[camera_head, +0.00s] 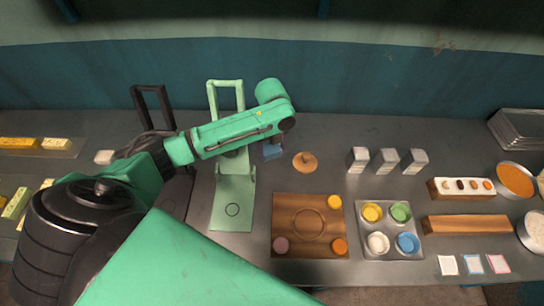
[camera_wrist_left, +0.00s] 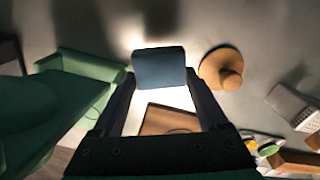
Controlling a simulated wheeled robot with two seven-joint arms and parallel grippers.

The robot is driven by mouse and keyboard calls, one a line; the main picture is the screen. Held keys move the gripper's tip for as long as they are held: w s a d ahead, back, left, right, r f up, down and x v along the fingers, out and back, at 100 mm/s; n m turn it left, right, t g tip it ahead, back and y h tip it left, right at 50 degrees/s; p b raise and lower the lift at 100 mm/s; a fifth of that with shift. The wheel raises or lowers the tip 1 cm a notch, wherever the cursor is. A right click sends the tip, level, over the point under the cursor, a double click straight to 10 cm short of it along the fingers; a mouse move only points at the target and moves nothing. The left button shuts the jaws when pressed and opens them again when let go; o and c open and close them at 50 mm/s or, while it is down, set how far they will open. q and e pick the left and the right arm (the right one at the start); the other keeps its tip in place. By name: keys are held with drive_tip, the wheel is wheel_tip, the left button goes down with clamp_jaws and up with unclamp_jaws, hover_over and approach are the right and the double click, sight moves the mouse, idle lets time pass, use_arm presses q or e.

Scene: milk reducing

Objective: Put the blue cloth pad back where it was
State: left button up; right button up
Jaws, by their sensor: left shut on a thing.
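The blue cloth pad (camera_head: 272,151) shows as a small patch just below the end of my left arm, between the green stand (camera_head: 232,205) and the round wooden knobbed lid (camera_head: 305,161). In the left wrist view the pad (camera_wrist_left: 159,67) sits between the two dark fingertips of my left gripper (camera_wrist_left: 160,80), which is shut on it. The pad appears held over the grey counter; its exact height is hard to tell. In the head view my arm hides most of the gripper. My right gripper is not in view.
A wooden board (camera_head: 308,198) with coloured discs lies in front, beside a metal tray (camera_head: 390,250) of coloured cups. Several small cartons (camera_head: 387,160) stand to the right. A black stand (camera_head: 152,92) is partly behind my arm. Free counter lies behind the lid.

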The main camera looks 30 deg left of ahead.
sight(273, 158)
use_arm(q)
wheel_tip(273, 158, down, 5)
drive_tip(key=shift+w+r+p, duration=0.1)
drive_tip(key=shift+r+p, duration=0.05)
drive_tip(key=shift+p, duration=0.15)
drive_tip(key=shift+f, duration=0.35)
drive_tip(key=shift+f, duration=0.1)
drive_tip(key=o, duration=1.2)
wheel_tip(273, 158, up, 12)
drive_tip(key=shift+r+b, duration=0.15)
drive_tip(key=shift+b, duration=0.75)
drive_tip(key=shift+d, duration=0.1)
